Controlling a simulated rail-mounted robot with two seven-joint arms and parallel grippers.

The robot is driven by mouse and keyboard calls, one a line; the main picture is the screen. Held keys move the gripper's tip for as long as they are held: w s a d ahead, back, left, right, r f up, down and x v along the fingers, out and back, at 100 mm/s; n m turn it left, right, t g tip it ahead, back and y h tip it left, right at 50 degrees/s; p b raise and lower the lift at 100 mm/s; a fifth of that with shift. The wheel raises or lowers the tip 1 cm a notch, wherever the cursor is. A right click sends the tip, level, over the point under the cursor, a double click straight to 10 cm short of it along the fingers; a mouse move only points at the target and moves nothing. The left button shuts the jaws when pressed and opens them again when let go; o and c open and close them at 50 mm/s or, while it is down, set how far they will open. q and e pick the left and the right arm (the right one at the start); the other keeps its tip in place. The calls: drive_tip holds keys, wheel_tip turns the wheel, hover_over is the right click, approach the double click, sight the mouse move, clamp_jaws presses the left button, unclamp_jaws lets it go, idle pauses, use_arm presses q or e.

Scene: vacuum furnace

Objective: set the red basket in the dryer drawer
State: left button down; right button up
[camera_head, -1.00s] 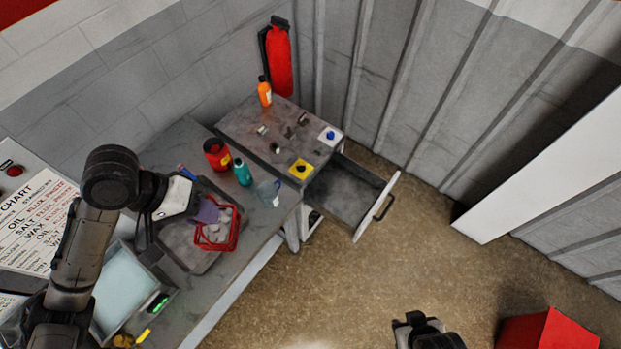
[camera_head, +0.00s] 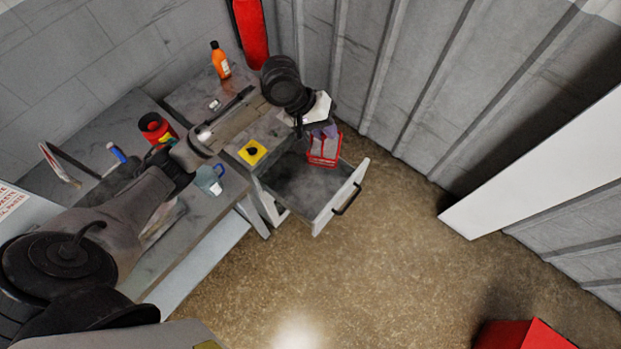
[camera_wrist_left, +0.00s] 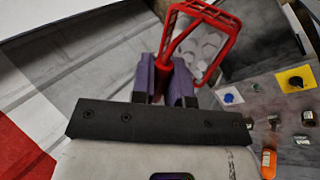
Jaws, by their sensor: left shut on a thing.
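The red basket (camera_head: 325,149) is in my left gripper (camera_head: 318,131), over the back part of the open dryer drawer (camera_head: 308,191) in the head view. In the left wrist view the purple fingers of my left gripper (camera_wrist_left: 165,84) are shut on the red handle of the basket (camera_wrist_left: 211,40). Pale round pieces (camera_wrist_left: 203,45) show inside the basket. I cannot tell whether the basket touches the drawer floor. The drawer is pulled out from the grey cabinet, and its front part is empty. My right gripper is not in view.
The cabinet top holds an orange bottle (camera_head: 220,60) and a yellow pad with a black knob (camera_head: 252,152). A red can (camera_head: 155,127) and a clear jug (camera_head: 209,178) stand on the workbench. The corrugated wall is close behind the drawer.

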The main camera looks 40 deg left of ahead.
use_arm(q)
drive_tip(key=w+a+f+n+t+y+b, duration=0.1)
drive_tip(key=a+f+b, duration=0.3)
drive_tip(key=f, duration=1.2)
drive_tip(key=w+a+f+n+t+y+b, duration=0.1)
drive_tip(key=w+a+f+n+b, duration=0.3)
drive_tip(key=f+b, duration=0.6)
drive_tip(key=w+a+f+n+t+y+b, duration=0.1)
drive_tip(key=a+f+b, duration=0.3)
drive_tip(key=f, duration=2)
drive_tip(key=w+n+b, duration=0.1)
drive_tip(key=b, duration=0.3)
drive_tip(key=shift+w+f+n, duration=0.15)
drive_tip(key=shift+n, duration=0.25)
drive_tip(key=shift+f, duration=0.15)
drive_tip(key=c, duration=1.1)
unclamp_jaws()
